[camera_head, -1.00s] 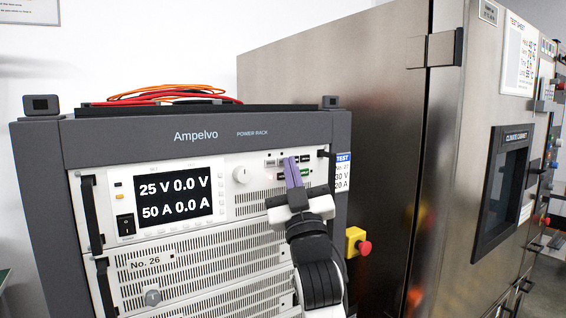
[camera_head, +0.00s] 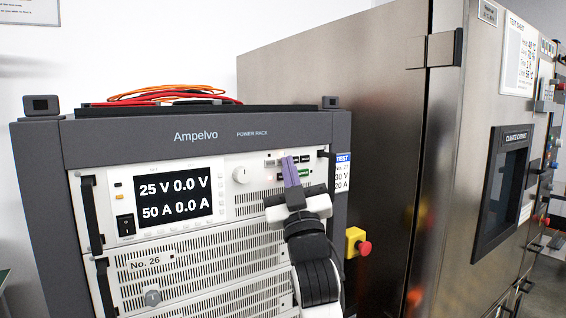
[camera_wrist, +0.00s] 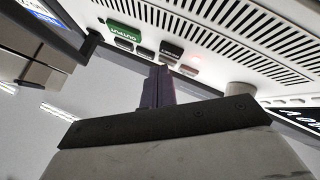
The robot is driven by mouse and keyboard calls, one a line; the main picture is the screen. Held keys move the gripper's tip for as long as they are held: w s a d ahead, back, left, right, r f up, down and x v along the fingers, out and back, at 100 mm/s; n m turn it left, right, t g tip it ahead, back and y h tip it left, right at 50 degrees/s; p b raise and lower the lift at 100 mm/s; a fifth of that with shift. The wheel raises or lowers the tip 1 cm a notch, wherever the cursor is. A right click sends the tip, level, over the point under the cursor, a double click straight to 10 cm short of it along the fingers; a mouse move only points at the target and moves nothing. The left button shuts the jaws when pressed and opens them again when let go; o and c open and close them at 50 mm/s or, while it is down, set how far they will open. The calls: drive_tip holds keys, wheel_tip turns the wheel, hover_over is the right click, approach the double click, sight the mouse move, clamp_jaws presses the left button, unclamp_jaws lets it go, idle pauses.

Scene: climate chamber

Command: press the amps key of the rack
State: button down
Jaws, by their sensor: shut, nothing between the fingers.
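The power rack (camera_head: 150,131) stands on the left in the head view, with its display (camera_head: 175,200) showing 25 V, 0.0 V, 50 A and 0.0 A. A group of small keys sits at the panel's upper right. In the wrist view it shows as a green output key (camera_wrist: 125,33), dark keys (camera_wrist: 171,51) and a pale key (camera_wrist: 187,69) beside a reddish glow. Key legends are too small to tell which is amps. My gripper (camera_head: 287,159) is shut and empty, its purple fingertips (camera_wrist: 161,70) at these keys. I cannot tell whether they touch.
A round knob (camera_head: 241,175) is left of the keys, and black handles (camera_head: 92,215) flank the panel. Red and orange cables (camera_head: 170,93) lie on top. A red emergency button (camera_head: 364,248) and the steel climate cabinet (camera_head: 350,120) stand to the right.

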drive_tip(key=shift+s+d, duration=0.4)
drive_tip(key=shift+s, duration=0.2)
drive_tip(key=shift+b, duration=0.3)
drive_tip(key=shift+s+d+b, duration=0.3)
drive_tip(key=shift+s+d, duration=0.45)
drive_tip(key=shift+s, duration=0.3)
drive_tip(key=shift+s+d+b, duration=0.25)
drive_tip(key=shift+s+d, duration=0.5)
drive_tip(key=shift+s, duration=0.25)
